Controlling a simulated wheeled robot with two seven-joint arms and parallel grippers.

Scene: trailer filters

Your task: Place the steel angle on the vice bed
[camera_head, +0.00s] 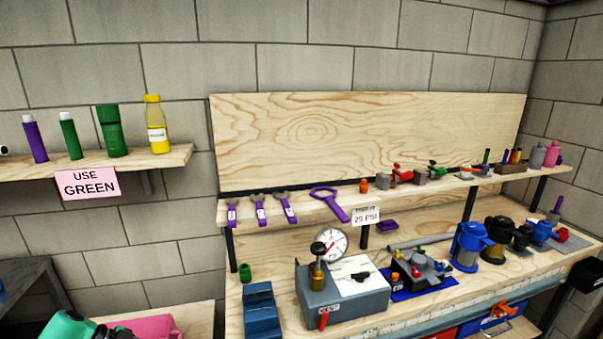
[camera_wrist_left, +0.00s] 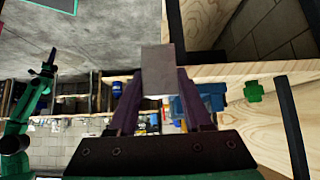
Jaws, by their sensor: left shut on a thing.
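The steel angle (camera_wrist_left: 157,62) shows in the left wrist view as a plain grey piece. My left gripper (camera_wrist_left: 159,88) is shut on it, with a dark purple finger on either side. The gripper and the angle are not visible in the head view. A blue stepped block (camera_head: 261,312), which looks like the vice, stands at the left front of the workbench. In the left wrist view a blue shape (camera_wrist_left: 206,97), probably the same block, shows partly behind the right finger. My right gripper (camera_wrist_left: 48,63) seems to be the dark tip of the green arm; its jaws are too small to read.
A grey box with a gauge (camera_head: 345,291) stands right of the blue block. A small green cup (camera_head: 245,272) is behind the block. Wrenches (camera_head: 259,207) lie on the shelf above. More fittings and blue and black filter housings (camera_head: 468,246) crowd the bench's right.

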